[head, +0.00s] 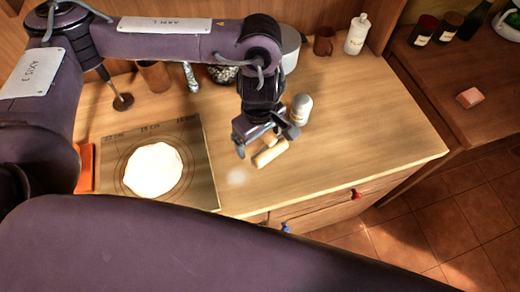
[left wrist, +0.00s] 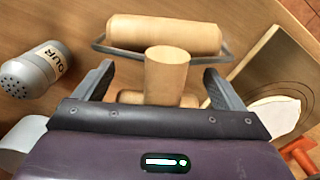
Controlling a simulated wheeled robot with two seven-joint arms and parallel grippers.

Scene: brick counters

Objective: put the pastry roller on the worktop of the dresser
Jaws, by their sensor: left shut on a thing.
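The pastry roller (head: 270,154) is pale wood, with a wide roller and a short handle. It is low over or on the light wooden worktop (head: 350,140); I cannot tell if it touches. My left gripper (head: 262,136) is around it. In the left wrist view the pastry roller (left wrist: 165,33) shows its wide roller in a metal frame beyond the fingers. Its handle stands between the fingers of my left gripper (left wrist: 160,85), with a smaller wooden piece partly hidden below. My right gripper is not in view.
A grey flour shaker (head: 301,109) stands just right of the gripper. A pastry board (head: 200,165) with flat dough (head: 154,171) lies to the left. A mug (head: 324,41) and a white bottle (head: 357,34) stand at the back. The worktop's right part is clear.

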